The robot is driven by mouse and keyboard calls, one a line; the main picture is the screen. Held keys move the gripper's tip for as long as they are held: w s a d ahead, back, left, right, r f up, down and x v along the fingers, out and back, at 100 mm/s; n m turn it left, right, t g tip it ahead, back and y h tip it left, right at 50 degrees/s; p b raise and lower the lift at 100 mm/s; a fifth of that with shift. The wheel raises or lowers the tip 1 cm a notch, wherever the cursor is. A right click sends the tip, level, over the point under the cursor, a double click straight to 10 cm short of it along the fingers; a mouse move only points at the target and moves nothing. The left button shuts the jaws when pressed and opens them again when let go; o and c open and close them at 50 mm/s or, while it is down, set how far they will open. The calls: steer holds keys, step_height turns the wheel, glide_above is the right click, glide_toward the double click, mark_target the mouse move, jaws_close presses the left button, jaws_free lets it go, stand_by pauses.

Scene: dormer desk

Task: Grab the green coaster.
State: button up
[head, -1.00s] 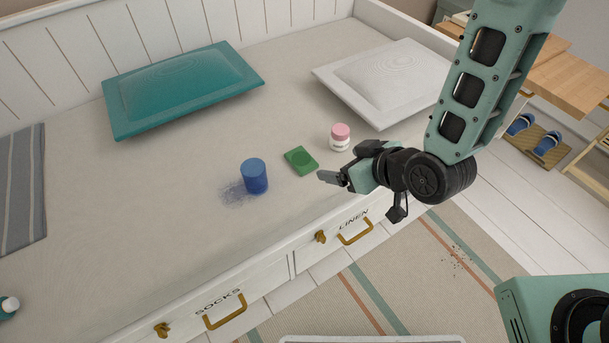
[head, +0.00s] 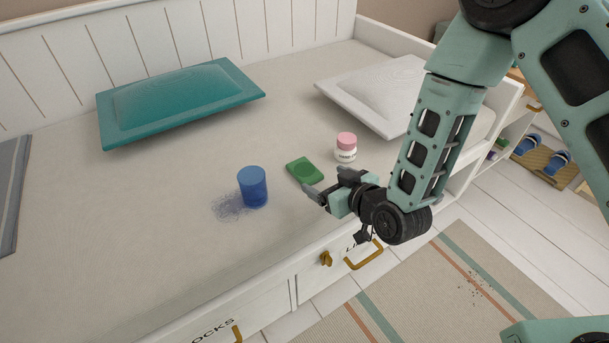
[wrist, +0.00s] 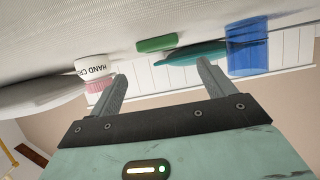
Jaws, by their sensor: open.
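The green coaster (head: 305,170) is a small flat square with a round recess, lying on the pale bed surface. It also shows in the wrist view (wrist: 157,44), ahead of my fingers and between their lines. My gripper (head: 323,187) is open and empty, just in front of the coaster toward the bed's front edge and apart from it. In the wrist view my two fingers (wrist: 163,80) are spread, with nothing between them.
A blue cup (head: 252,187) stands left of the coaster beside a dark scribbled patch (head: 228,207). A pink-capped hand cream jar (head: 346,148) stands right of it. A teal cushion (head: 180,98) and a white cushion (head: 375,90) lie behind. Drawers (head: 300,280) front the bed.

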mark_target(305, 169)
steer(key=b+x, duration=0.2)
steer(key=x, duration=0.6)
steer(key=shift+a+f, duration=0.1)
steer(key=shift+a, duration=0.05)
steer(key=c, duration=1.1)
